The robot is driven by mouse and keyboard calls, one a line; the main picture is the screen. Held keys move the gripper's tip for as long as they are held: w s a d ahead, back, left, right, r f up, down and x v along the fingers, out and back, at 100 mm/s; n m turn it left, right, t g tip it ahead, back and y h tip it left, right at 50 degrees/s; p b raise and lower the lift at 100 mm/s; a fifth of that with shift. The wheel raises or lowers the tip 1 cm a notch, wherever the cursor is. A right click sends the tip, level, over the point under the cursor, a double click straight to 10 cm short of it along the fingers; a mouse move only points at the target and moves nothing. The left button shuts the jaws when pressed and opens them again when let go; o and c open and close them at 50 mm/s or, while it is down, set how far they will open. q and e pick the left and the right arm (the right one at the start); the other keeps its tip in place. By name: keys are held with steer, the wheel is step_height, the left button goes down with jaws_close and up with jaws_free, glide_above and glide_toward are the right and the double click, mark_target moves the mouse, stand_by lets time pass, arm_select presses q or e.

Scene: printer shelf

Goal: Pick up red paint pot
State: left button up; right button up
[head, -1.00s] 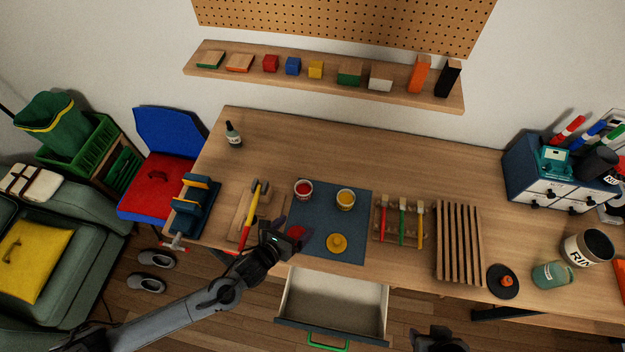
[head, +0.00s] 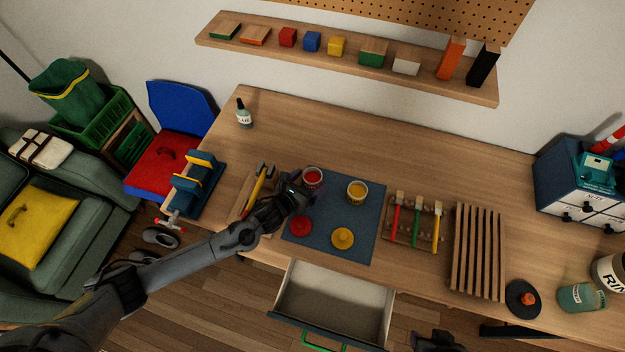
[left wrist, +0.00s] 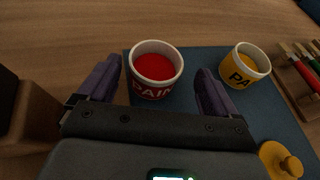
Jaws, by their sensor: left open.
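The red paint pot (head: 313,178) stands upright and open on the blue mat (head: 361,215), near its far left corner. In the left wrist view the pot (left wrist: 155,70) shows red paint inside, a white rim and a red label. My left gripper (head: 303,190) is just in front of the pot in the head view. Its two fingers (left wrist: 158,82) are open, one on each side of the pot's near part, with gaps; I see no contact. My right gripper (head: 438,340) shows only in part at the bottom edge, and its jaws are unclear.
A yellow pot (head: 357,191) stands right of the red one. A red lid (head: 300,226) and a yellow lid (head: 343,238) lie nearer on the mat. A hammer (head: 258,187) lies left, a brush rack (head: 416,222) right. An open drawer (head: 333,296) juts out in front.

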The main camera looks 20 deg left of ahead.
mark_target(318, 172)
arm_select(q)
steer(key=shift+a+x, duration=0.15)
steer(key=shift+x, duration=1.2)
steer(key=shift+a+x, duration=0.1)
steer(key=shift+x, duration=1.2)
steer(key=shift+c, duration=0.2)
steer(key=shift+r, duration=0.1)
steer(key=c, duration=1.1)
